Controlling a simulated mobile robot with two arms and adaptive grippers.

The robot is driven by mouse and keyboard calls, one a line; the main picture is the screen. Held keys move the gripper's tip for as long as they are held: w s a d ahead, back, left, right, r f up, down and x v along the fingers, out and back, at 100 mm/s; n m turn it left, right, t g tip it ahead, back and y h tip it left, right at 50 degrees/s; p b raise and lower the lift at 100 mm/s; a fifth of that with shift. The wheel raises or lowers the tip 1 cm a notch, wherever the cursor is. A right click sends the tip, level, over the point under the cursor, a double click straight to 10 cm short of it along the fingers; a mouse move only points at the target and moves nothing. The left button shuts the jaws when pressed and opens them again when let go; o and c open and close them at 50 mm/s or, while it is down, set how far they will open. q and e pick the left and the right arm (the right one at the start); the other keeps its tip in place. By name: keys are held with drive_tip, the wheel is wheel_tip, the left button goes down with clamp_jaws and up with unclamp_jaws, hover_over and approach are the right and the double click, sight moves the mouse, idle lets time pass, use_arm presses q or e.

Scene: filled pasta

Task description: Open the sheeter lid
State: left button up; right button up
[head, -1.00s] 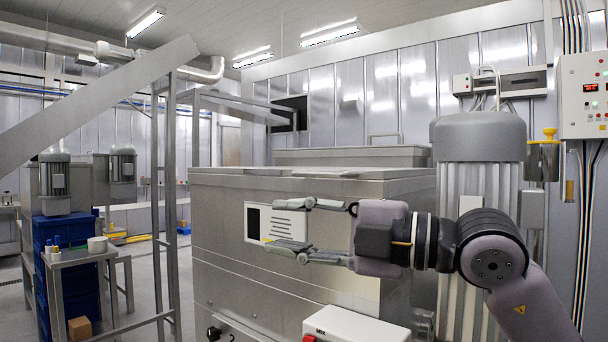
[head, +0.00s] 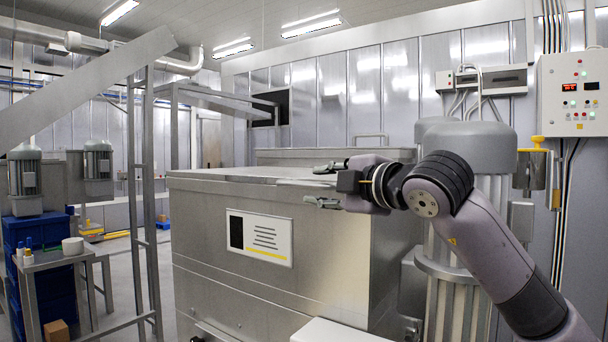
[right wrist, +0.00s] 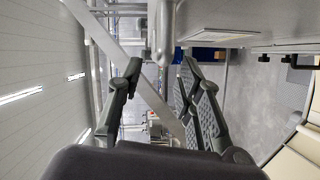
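The sheeter appears to be the large steel machine (head: 210,260) in the middle of the head view, with a label on its front. Its flat steel lid (head: 235,178) lies level on top and looks closed. My right gripper (head: 326,185) is at the machine's upper front edge, towards its right side. Its fingers are apart, one near lid height and one lower, in front of the wall. In the right wrist view the fingers (right wrist: 160,66) are also apart, with a grey rounded bar (right wrist: 165,30) beyond them. I cannot tell whether anything touches. My left gripper is not in view.
A finned steel column (head: 455,270) and a control box (head: 575,93) stand at the right. A white box (head: 335,332) sits low in front of the machine.

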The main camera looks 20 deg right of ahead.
sight(310, 186)
drive_tip(key=p+x, duration=0.2)
drive_tip(key=x, duration=0.4)
drive_tip(key=shift+w+a, duration=0.1)
drive_tip(key=shift+w, duration=0.05)
drive_tip(key=shift+c, duration=0.2)
clamp_jaws()
idle(0.5)
